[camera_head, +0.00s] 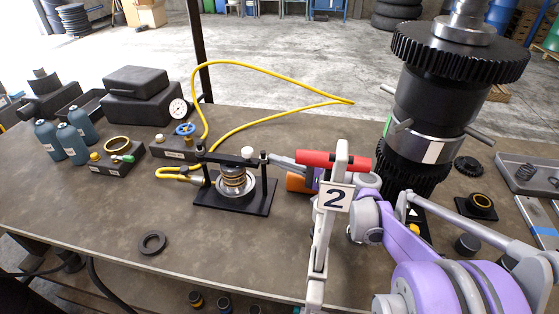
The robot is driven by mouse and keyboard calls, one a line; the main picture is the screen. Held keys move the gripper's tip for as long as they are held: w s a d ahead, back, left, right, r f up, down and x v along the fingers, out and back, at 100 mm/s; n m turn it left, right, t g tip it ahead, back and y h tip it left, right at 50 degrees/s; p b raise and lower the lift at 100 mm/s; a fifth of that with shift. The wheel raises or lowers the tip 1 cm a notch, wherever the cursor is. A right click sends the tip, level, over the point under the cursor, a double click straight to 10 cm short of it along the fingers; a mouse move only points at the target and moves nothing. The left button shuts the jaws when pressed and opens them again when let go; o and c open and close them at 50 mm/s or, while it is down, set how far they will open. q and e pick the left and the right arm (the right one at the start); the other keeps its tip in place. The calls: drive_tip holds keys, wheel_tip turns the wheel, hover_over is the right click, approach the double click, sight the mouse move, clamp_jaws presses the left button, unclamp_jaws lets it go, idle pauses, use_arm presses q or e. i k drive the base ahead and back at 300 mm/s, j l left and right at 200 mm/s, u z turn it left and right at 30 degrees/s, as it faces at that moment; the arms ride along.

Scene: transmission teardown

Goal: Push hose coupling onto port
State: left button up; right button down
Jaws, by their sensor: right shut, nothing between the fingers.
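A yellow hose (290,82) loops over the table from the gauge block (178,147), which carries a blue handwheel (185,129) and a white dial gauge (178,110). A short yellow hose piece (180,175) lies at the left of a black fixture (240,203) holding a coil spring stack (232,181). I cannot make out which end is the coupling or where the port is. My right gripper (279,161) is shut and empty, close to the right side of the fixture's crossbar; contact cannot be told. The left gripper is not in view.
A tall black gear shaft (430,100) stands at the right. A red cylinder (330,160) and an orange one (298,182) are close to my right arm. Blue bottles (65,140) and black cases (135,95) stand at the left.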

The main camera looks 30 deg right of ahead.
sight(197, 181)
drive_tip(key=k+l, duration=0.25)
drive_tip(key=k, duration=1)
